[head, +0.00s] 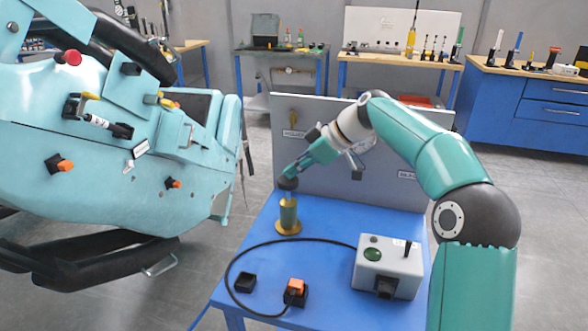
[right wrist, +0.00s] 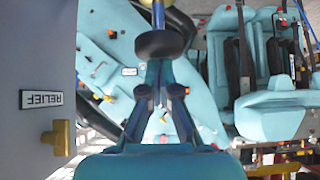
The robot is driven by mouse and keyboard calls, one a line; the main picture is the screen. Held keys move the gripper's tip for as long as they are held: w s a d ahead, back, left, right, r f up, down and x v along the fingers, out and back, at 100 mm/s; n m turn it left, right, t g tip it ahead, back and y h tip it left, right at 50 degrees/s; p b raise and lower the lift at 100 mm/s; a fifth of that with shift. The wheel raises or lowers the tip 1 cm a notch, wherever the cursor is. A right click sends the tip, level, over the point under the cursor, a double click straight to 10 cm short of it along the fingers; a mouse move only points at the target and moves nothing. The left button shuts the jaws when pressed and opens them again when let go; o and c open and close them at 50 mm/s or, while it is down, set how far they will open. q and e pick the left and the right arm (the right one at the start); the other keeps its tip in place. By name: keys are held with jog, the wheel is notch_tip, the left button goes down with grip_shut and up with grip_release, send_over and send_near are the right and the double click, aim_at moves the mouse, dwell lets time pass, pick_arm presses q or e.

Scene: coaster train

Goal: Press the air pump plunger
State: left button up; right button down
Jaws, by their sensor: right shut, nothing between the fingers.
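My left gripper is not in view.
A grey panel (head: 345,190) stands behind the pump; its RELIEF label (right wrist: 41,99) and yellow handle (right wrist: 60,138) show in the right wrist view. A grey control box (head: 388,268) with a black cable and an orange-topped block (head: 296,291) sit on the blue table (head: 335,312). The teal coaster car (head: 60,160) is left.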

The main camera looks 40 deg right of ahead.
jog(key=v, duration=1)
jog(key=shift+r, duration=0.1)
dwell(0.4)
